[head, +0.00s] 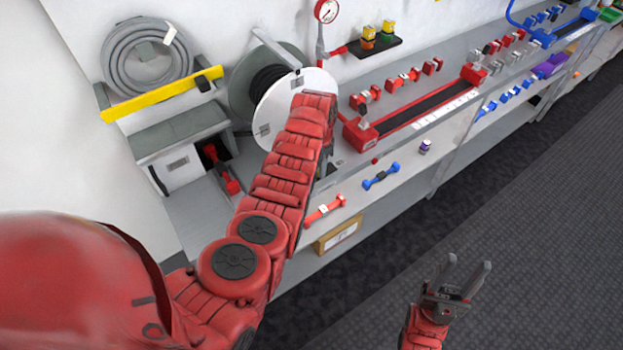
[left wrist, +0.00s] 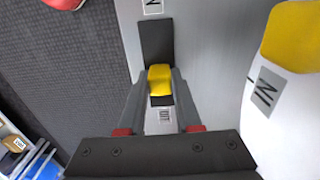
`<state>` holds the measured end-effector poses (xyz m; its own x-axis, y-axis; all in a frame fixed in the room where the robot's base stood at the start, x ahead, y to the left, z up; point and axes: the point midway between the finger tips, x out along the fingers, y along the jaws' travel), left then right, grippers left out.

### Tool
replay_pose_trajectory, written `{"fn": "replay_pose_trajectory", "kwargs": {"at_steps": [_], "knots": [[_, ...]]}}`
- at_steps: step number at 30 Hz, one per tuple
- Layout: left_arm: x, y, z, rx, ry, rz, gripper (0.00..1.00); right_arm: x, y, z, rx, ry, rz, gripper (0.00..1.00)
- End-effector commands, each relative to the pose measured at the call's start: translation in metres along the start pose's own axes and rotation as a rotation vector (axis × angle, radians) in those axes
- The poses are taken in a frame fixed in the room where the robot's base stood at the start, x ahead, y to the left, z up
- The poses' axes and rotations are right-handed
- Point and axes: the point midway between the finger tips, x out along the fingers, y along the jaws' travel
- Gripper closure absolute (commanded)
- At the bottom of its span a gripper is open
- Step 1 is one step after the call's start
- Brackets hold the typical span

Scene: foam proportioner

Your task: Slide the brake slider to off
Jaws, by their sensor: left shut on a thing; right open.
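The brake slider is a yellow block (left wrist: 159,78) in a dark slot (left wrist: 155,40) on a grey plate, seen in the left wrist view. My left gripper (left wrist: 160,84) is shut on it, with one finger at each side. The bare slot runs away above the slider, and a little dark slot shows just below it. A small label (left wrist: 165,115) lies below, between the fingers, and another (left wrist: 152,6) is cut off at the top; I cannot read either surely. In the head view my left arm hides this spot. My right gripper (head: 467,265) is open and empty over the floor.
A hose reel with a white disc (head: 278,108) stands beside my left arm. A yellow bar (head: 160,95) and a coiled grey hose (head: 147,55) are at the left. A red tray (head: 415,112) and several coloured fittings lie on the bench. The floor (head: 520,220) is clear.

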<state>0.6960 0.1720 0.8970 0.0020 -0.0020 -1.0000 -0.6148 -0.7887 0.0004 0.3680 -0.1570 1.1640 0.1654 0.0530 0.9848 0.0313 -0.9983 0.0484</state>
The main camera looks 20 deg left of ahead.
Motion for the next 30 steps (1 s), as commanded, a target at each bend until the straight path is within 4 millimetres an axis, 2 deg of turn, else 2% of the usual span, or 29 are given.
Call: {"fn": "replay_pose_trajectory", "kwargs": {"at_steps": [1, 9, 14, 24, 25, 29, 30], "knots": [[0.011, -0.001, -0.007, -0.002, 0.005, 0.000, 1.00, -0.023, -0.001, 0.004, 0.000, 0.000, 0.000, 0.50], [0.008, 0.000, -0.029, -0.002, 0.004, 0.001, 1.00, -0.071, -0.004, 0.012, 0.000, 0.000, 0.000, 0.50], [0.004, 0.001, -0.032, -0.001, -0.002, 0.001, 1.00, -0.080, -0.004, 0.013, 0.000, 0.000, 0.000, 0.50], [0.000, 0.001, -0.034, 0.001, -0.001, -0.001, 1.00, -0.079, -0.004, 0.013, 0.000, 0.000, 0.000, 0.50], [0.000, 0.001, -0.034, 0.001, 0.000, -0.001, 0.64, -0.079, -0.004, 0.013, 0.000, 0.000, 0.000, 0.50], [0.000, 0.001, -0.033, 0.001, -0.001, -0.001, 0.41, -0.079, -0.004, 0.013, 0.000, 0.000, 0.000, 0.50], [0.000, 0.001, -0.033, 0.001, -0.001, -0.001, 0.38, -0.079, -0.004, 0.013, 0.000, 0.000, 0.000, 0.50]]}}
